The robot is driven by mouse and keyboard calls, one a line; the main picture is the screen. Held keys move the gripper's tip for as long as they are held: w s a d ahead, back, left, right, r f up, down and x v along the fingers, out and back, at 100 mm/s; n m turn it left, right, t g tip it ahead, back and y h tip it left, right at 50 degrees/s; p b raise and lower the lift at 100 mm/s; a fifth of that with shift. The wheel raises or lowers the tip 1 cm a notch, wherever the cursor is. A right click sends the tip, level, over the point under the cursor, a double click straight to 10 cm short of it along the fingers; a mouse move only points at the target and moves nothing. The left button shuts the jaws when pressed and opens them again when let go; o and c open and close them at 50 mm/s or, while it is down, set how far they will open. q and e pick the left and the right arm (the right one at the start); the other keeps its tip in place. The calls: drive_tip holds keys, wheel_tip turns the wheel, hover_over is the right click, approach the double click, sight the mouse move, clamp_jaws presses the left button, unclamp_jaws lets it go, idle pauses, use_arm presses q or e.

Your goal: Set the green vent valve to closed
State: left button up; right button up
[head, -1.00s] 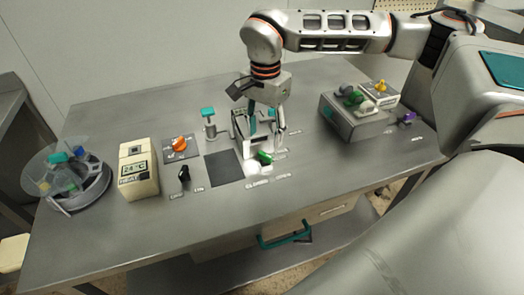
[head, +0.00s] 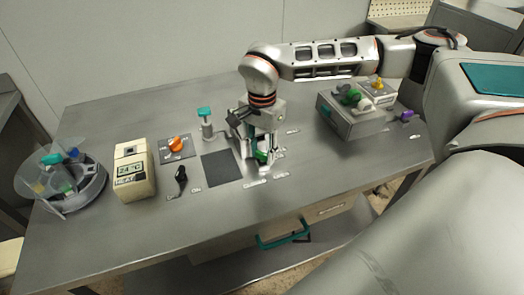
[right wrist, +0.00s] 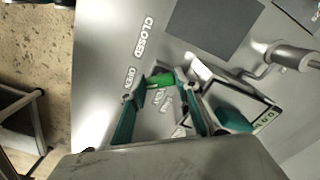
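The green vent valve handle (head: 262,157) is near the middle of the table in the head view, partly hidden by my right gripper (head: 262,152). In the right wrist view the green handle (right wrist: 160,79) lies between the two teal-padded fingers of the right gripper (right wrist: 160,80). The fingers stand apart on either side of it; I cannot tell whether they touch it. The CLOSED label (right wrist: 145,38) and the OPEN label (right wrist: 128,77) are on the table beside it. My left gripper is not in view.
A dark square mat (head: 222,168) and a teal-topped post (head: 205,122) lie left of the gripper. An orange knob (head: 176,144), black switch (head: 181,175) and cream temperature box (head: 134,172) are farther left. A grey box with coloured knobs (head: 350,122) stands right.

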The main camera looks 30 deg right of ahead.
drive_tip(key=c, duration=0.3)
drive_tip(key=shift+r+m+p, duration=0.1)
drive_tip(key=shift+m+p, duration=0.45)
drive_tip(key=shift+m, duration=0.05)
drive_tip(key=shift+m+p, duration=0.55)
drive_tip(key=shift+m, duration=0.15)
drive_tip(key=m+p, duration=0.2)
drive_tip(key=m, duration=0.2)
drive_tip(key=shift+m, duration=0.3)
drive_tip(key=m+p, duration=0.1)
drive_tip(key=m, duration=0.2)
drive_tip(key=shift+m+p, duration=0.4)
drive_tip(key=shift+m, duration=1.4)
drive_tip(key=shift+w, duration=0.1)
